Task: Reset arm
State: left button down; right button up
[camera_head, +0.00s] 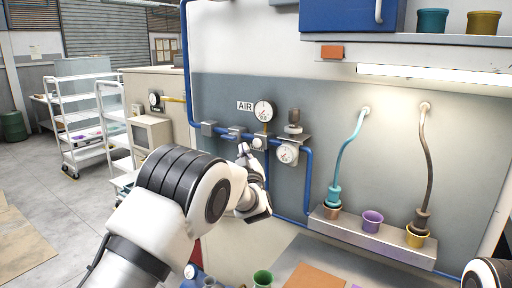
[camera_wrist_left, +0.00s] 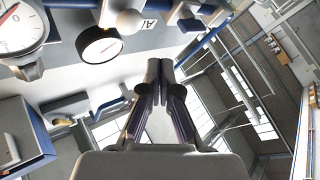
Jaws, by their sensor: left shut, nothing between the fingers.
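My left arm reaches in from the lower left in the head view, its white and black links bent toward the wall. My left gripper (camera_head: 244,150) is near the blue pipe and its valve, in front of the grey wall panel. In the left wrist view its two dark fingers (camera_wrist_left: 160,72) are together at the tips, with nothing between them. I cannot tell from the head view whether it touches the pipe fittings. Only a white and black part of my right arm shows at the lower right edge; its gripper is out of view.
The blue pipe (camera_head: 187,70) carries an upper gauge (camera_head: 264,110) and a lower gauge (camera_head: 287,153). A green cup (camera_head: 262,278) stands below. A white cart (camera_head: 80,125) and open floor lie left.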

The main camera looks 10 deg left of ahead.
pick_arm(q)
jog(key=shift+s+a, duration=0.2)
jog(key=shift+s, duration=0.3)
jog(key=shift+s+a, duration=0.15)
jog(key=shift+s, duration=0.35)
